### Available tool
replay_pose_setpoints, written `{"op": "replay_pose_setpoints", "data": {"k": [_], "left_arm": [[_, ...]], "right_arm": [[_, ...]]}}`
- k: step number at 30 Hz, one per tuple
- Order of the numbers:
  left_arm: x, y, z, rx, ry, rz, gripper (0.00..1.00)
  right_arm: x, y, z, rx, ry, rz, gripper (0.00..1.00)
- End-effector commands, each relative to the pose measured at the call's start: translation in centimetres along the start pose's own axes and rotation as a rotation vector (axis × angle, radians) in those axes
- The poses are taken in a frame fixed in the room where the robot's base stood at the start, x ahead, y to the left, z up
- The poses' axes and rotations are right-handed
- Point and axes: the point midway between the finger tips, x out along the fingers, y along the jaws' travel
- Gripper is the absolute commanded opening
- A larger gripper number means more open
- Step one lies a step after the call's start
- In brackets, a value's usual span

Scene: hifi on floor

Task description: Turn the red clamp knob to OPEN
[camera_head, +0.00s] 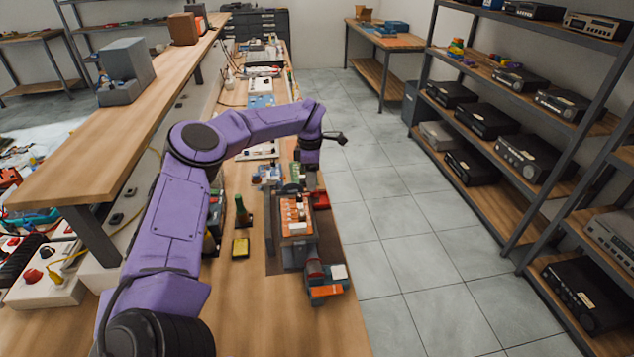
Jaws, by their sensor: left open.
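A clamp fixture (297,254) stands on the workbench at its right edge, with an orange-brown board (297,226) on top. I cannot tell for sure which is the clamp knob, and no OPEN marking is readable. My left gripper (310,186) points down above the far end of the fixture, close to the second red part. It is open, its fingers small and partly hidden. My right gripper is out of view.
A yellow block (240,247) and a green bottle-like item (242,211) stand left of the fixture. A raised wooden shelf (100,165) runs along the left. Bare bench lies in front. Racks with hi-fi units (535,155) stand right, across a clear tiled floor.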

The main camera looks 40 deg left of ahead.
Motion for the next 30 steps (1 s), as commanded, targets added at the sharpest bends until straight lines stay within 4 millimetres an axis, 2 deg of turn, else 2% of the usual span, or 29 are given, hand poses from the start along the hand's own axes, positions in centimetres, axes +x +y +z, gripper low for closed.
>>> {"op": "replay_pose_setpoints", "data": {"k": [3, 6, 15, 20, 30], "left_arm": [[2.4, 0.6, 0.6, 0.0, 0.014, -0.01, 0.51], [3.6, 0.8, 0.9, 0.003, 0.017, -0.013, 0.51], [4.4, 1.0, 1.0, 0.0, 0.018, -0.014, 0.51], [4.4, 1.0, 1.1, 0.002, 0.018, -0.015, 0.0], [4.5, 0.9, 1.3, -0.021, 0.014, -0.015, 0.0]], "right_arm": [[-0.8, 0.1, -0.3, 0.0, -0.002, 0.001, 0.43], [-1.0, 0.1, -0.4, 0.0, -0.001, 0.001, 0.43], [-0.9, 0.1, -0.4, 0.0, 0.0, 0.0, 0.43], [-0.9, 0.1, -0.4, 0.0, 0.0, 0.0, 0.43], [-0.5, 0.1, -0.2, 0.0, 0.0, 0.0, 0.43]]}}
